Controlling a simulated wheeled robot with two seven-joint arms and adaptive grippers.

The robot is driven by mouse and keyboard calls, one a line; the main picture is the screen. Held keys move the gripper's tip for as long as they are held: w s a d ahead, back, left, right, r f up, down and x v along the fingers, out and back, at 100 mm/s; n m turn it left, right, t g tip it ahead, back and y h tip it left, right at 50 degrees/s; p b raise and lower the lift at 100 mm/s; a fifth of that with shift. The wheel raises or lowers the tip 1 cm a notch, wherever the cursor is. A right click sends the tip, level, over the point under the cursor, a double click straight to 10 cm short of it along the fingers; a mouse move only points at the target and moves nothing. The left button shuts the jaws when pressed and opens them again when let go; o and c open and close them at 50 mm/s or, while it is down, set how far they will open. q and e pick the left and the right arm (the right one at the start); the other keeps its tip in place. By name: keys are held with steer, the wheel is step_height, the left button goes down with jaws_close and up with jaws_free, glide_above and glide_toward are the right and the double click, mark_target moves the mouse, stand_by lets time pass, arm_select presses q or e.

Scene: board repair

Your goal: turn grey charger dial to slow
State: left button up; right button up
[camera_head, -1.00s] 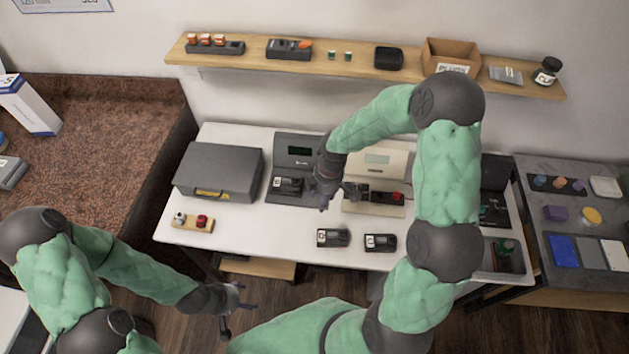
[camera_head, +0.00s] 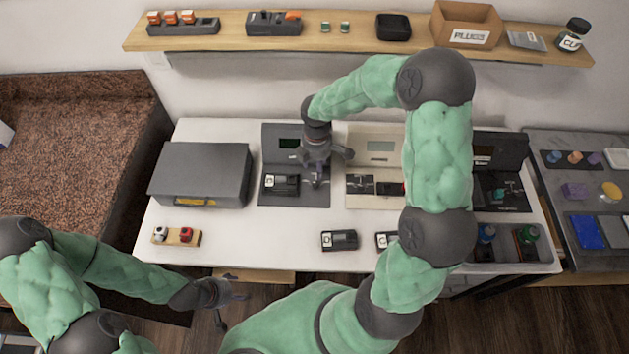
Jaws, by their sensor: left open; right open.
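The grey charger (camera_head: 272,145) stands on the white table, with a small dark display on its upright back. A black battery pack (camera_head: 281,186) sits on its base at the left. My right gripper (camera_head: 317,178) is open and points down over the right part of the grey charger. It covers that area, so I cannot make out the dial or its setting, nor whether the fingers touch it. My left gripper (camera_head: 230,303) is open and empty, low in front of the table's front edge.
A beige charger (camera_head: 378,147) stands just right of the grey one, and a black charger (camera_head: 497,155) further right behind my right arm. A grey case (camera_head: 200,170) is to the left. Loose battery packs (camera_head: 339,240) lie in front. A wall shelf (camera_head: 350,47) runs behind.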

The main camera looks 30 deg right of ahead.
mark_target(316, 183)
step_height(316, 183, down, 10)
steer(key=b, duration=0.3)
steer(key=shift+r, duration=0.1)
jaws_close()
